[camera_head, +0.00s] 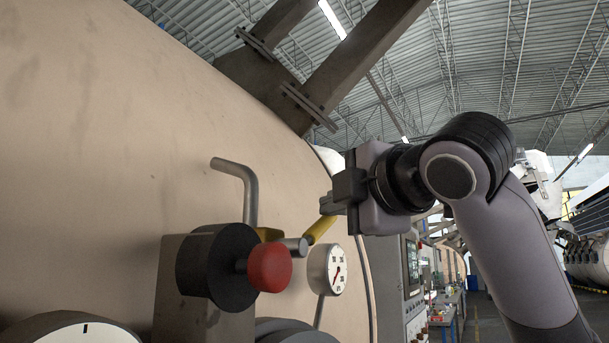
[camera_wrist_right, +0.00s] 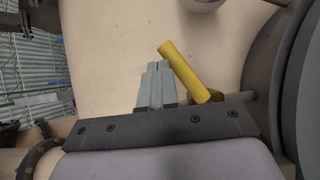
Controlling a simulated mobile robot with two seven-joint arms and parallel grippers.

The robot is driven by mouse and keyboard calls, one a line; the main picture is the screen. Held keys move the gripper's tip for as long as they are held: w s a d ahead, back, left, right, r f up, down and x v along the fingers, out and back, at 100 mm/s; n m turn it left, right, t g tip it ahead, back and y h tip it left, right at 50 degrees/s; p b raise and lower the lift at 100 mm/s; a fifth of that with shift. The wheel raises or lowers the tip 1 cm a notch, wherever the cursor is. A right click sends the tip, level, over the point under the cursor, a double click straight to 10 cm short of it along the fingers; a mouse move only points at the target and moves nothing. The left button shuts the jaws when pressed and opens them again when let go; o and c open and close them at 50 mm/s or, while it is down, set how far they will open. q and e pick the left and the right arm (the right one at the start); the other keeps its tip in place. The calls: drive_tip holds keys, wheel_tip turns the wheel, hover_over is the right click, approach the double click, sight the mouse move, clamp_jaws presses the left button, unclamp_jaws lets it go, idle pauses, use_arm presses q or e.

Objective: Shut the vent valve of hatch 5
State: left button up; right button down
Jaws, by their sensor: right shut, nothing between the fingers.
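A yellow lever (camera_head: 320,229), which looks like the vent valve's handle, slants up and right from a short grey pipe stub (camera_head: 296,245) beside the big beige vessel. In the right wrist view the yellow lever (camera_wrist_right: 184,70) lies tilted, just right of the fingers. My right gripper (camera_head: 326,204) is shut and empty, its fingertips just above the lever's upper end in the head view. In the wrist view its fingers (camera_wrist_right: 155,84) are together beside the lever; I cannot tell whether they touch it. No hatch number is readable. My left gripper is not in view.
A red knob (camera_head: 270,268) on a black disc (camera_head: 207,265) stands left of the lever. A bent grey pipe (camera_head: 247,190) rises behind it. A round white gauge (camera_head: 335,270) sits just below and right of the lever. The beige vessel wall (camera_head: 120,150) fills the left.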

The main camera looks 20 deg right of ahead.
drive_tip(key=shift+w+d+f+m+g+p, duration=0.5)
drive_tip(key=shift+f+m+g, duration=0.3)
drive_tip(key=shift+m, duration=0.3)
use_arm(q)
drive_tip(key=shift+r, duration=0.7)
use_arm(e)
drive_tip(key=shift+w+d+f+m+g, duration=0.15)
drive_tip(key=shift+d+f+m+g, duration=0.1)
drive_tip(key=shift+f+m+g, duration=0.3)
drive_tip(key=shift+y, duration=0.3)
